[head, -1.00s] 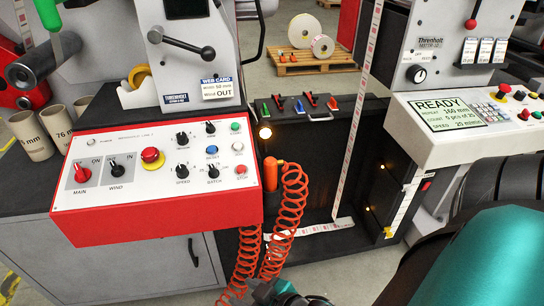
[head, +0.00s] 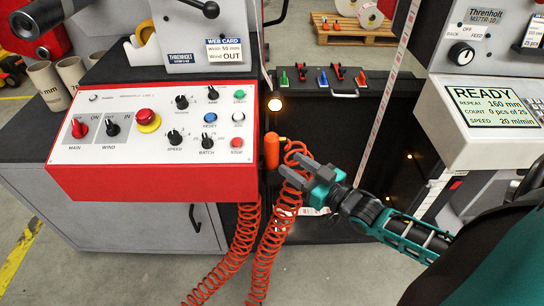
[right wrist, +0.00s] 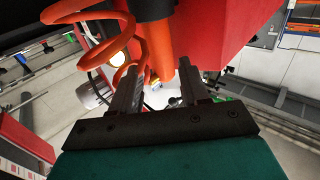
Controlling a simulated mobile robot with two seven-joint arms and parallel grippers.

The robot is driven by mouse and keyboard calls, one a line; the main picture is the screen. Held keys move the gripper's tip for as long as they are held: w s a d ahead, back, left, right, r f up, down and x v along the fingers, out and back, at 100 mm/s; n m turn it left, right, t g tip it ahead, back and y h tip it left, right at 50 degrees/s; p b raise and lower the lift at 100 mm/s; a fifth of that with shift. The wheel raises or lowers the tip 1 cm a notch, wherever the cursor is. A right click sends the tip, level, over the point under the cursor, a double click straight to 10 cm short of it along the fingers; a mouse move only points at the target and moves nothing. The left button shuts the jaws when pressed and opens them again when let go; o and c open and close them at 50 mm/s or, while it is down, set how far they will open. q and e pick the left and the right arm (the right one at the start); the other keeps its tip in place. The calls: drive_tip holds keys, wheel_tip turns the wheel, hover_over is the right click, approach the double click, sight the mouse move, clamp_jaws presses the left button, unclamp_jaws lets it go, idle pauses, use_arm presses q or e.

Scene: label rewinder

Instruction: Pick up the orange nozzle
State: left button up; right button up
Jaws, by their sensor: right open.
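The orange nozzle (head: 271,151) hangs upright at the right end of the red-edged control panel, with a coiled orange hose beside it. My right gripper (head: 286,172) is open, just right of and slightly below the nozzle in the head view, its fingers pointing left across the coiled hose. In the right wrist view the orange nozzle (right wrist: 158,50) stands ahead of and between the open fingers of the right gripper (right wrist: 158,80). I cannot tell whether the fingers touch the hose. My left gripper is not in view.
The control panel (head: 130,129) with its knobs and buttons juts out left of the nozzle. The coiled hose (head: 262,255) hangs toward the floor. A lit lamp (head: 275,104) sits just above the nozzle. A white label web (head: 388,105) runs down at the right.

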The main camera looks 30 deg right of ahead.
sight(277, 153)
drive_tip(key=shift+x, duration=0.95)
drive_tip(key=x, duration=0.4)
drive_tip(key=shift+b, duration=0.4)
drive_tip(key=shift+w+a, duration=0.15)
drive_tip(key=shift+w, duration=0.15)
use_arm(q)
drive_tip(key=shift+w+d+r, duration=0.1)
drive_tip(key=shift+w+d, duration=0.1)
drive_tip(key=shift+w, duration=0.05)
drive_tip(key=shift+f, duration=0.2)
use_arm(e)
drive_tip(key=c, duration=0.8)
drive_tip(key=shift+r, duration=0.15)
